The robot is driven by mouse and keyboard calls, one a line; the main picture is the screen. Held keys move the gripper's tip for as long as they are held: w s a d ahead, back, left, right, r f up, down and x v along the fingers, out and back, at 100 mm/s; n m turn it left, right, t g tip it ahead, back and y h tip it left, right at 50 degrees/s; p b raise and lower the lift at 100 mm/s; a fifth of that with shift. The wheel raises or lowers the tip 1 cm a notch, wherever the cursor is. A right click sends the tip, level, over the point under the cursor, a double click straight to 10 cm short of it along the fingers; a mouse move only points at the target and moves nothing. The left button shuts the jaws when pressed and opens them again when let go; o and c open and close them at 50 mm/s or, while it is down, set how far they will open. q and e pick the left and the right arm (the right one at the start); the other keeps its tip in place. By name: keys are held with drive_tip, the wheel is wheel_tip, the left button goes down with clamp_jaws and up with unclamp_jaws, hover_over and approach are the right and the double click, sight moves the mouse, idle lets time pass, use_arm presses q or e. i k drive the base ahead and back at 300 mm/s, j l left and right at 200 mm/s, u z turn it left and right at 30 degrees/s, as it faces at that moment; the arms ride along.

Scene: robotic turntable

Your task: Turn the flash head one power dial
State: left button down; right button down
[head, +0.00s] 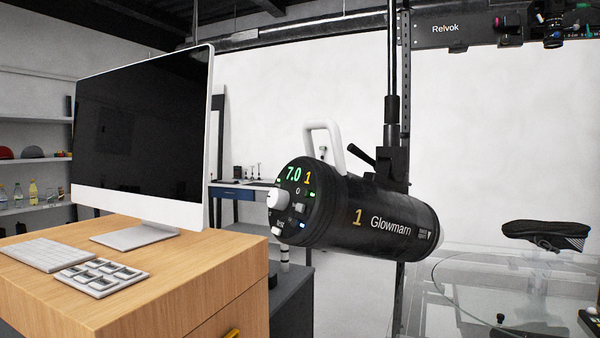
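The flash head (385,215) is a black cylinder marked "1 Glowmam", hanging from a vertical stand pole in the middle of the head view. Its round control face (296,226) points to the left and shows a green "7.0" and an orange "1". A white power dial (278,198) sticks out from the left side of this face. Small buttons and lit indicators sit beside and below the dial. A white handle (337,148) rises from the top of the head. Neither of my grippers shows in the head view.
A wooden cabinet (190,270) at the left carries a monitor (140,135), a keyboard (45,254) and a grey keypad (102,276). At the right, a dark shoe (547,233) is above a transparent round turntable (470,275). The space just left of the control face looks open.

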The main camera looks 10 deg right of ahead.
sight(278, 198)
drive_tip(key=l+z, duration=0.1)
drive_tip(key=z, duration=0.55)
drive_tip(key=i+l+z, duration=0.25)
drive_tip(key=l+z, duration=0.2)
drive_tip(key=i+l+z, duration=0.2)
drive_tip(key=i+z, duration=0.25)
drive_tip(key=i+l, duration=0.25)
drive_tip(key=i+l+z, duration=0.15)
drive_tip(key=i, duration=0.25)
drive_tip(key=k+j+u, duration=0.35)
drive_tip(key=j, duration=0.25)
drive_tip(key=k+j+u, duration=0.3)
drive_tip(key=j, duration=0.35)
drive_tip(key=k+j+u, duration=0.2)
drive_tip(key=j, duration=0.2)
drive_tip(key=k+j+u, duration=0.15)
drive_tip(key=j, duration=0.2)
